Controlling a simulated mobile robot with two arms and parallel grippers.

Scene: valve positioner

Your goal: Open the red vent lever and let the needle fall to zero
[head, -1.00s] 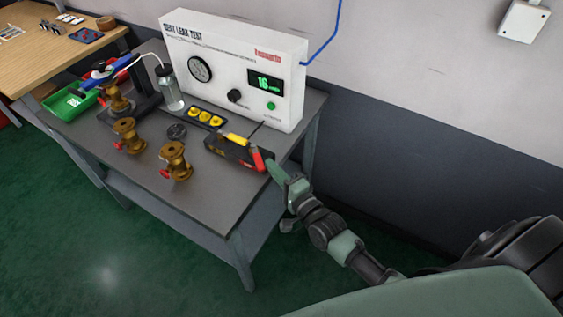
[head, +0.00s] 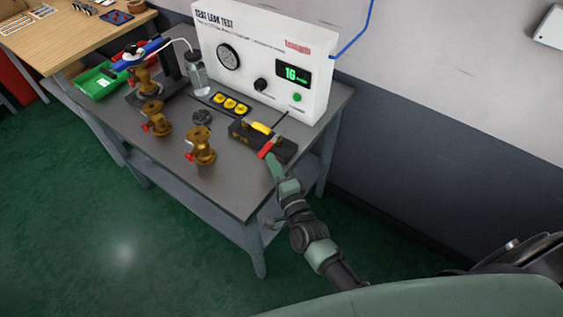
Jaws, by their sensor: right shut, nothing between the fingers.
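The red vent lever (head: 268,148) sits on a dark block (head: 285,149) at the front right of the grey bench. Its handle slants down to the left. My right gripper (head: 271,158) is shut with nothing in it. Its tip is right beside the lever's handle; I cannot tell if they touch. The round gauge (head: 228,57) is on the white leak test box (head: 262,50); its needle is too small to read. The green display (head: 293,73) on the box reads 16. My left gripper is not in view.
A yellow lever (head: 261,128) is on the same block, just behind the red one. Brass valves (head: 201,146) stand to the left, one under a clamp with a blue handle (head: 138,54). A bottle (head: 197,77) and a yellow-marked tray (head: 231,104) stand nearer the box.

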